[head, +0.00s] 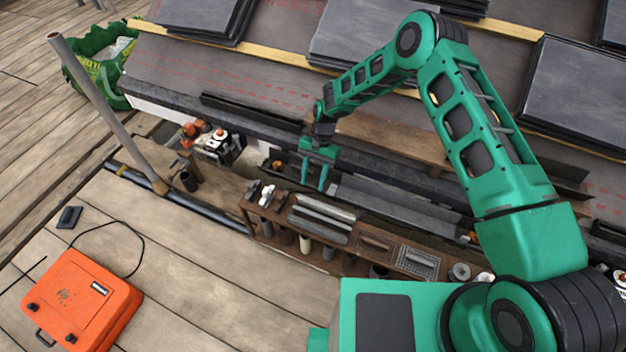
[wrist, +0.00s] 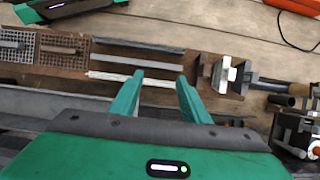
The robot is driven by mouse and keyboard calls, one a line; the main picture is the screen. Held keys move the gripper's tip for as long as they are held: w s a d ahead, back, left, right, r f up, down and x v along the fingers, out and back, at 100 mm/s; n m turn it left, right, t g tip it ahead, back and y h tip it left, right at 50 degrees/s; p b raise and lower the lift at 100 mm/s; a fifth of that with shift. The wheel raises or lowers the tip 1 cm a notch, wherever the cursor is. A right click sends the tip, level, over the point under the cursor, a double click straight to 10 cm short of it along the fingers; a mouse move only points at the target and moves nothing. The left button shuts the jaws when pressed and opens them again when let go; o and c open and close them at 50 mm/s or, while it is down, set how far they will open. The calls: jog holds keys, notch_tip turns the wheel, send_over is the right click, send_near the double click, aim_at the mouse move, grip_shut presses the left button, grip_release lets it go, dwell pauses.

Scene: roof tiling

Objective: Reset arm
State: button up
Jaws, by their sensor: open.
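My green arm reaches from the lower right over the work area in the head view. My gripper (head: 314,180) hangs at its end, pointing down above the back edge of a wooden tool tray (head: 262,228). In the wrist view my gripper (wrist: 160,92) has its two fingers spread apart with nothing between them. The tray (wrist: 212,100) lies beyond the fingertips there. It holds grey metal strips (head: 322,217), which also show in the wrist view (wrist: 135,62).
An orange case (head: 82,300) lies on the planks at lower left. A grey pole (head: 105,110) stands at left. Slate stacks (head: 578,88) rest on the battened roof behind. A power tool (head: 218,145) sits left of the gripper. Open planks lie at lower middle.

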dwell(0.3)
jog(key=w+d+r+t+h, duration=0.2)
jog(key=w+d+r, duration=0.1)
jog(key=d+r, duration=2.1)
jog(key=s+d+r+t, duration=0.1)
jog(key=s+d+r, duration=0.9)
jog(key=d+r, duration=0.45)
jog(key=s+d+r, duration=0.2)
jog(key=s, duration=0.7)
jog(key=s+d+r+m+t, duration=0.1)
jog(key=s+d+r, duration=0.1)
jog(key=s, duration=0.7)
jog(key=s+d+r+m, duration=0.1)
jog(key=s+d+r, duration=0.1)
jog(key=s, duration=0.7)
jog(key=shift+s+d+r+y, duration=0.2)
jog(key=shift+d+y, duration=0.1)
jog(key=shift+d, duration=0.4)
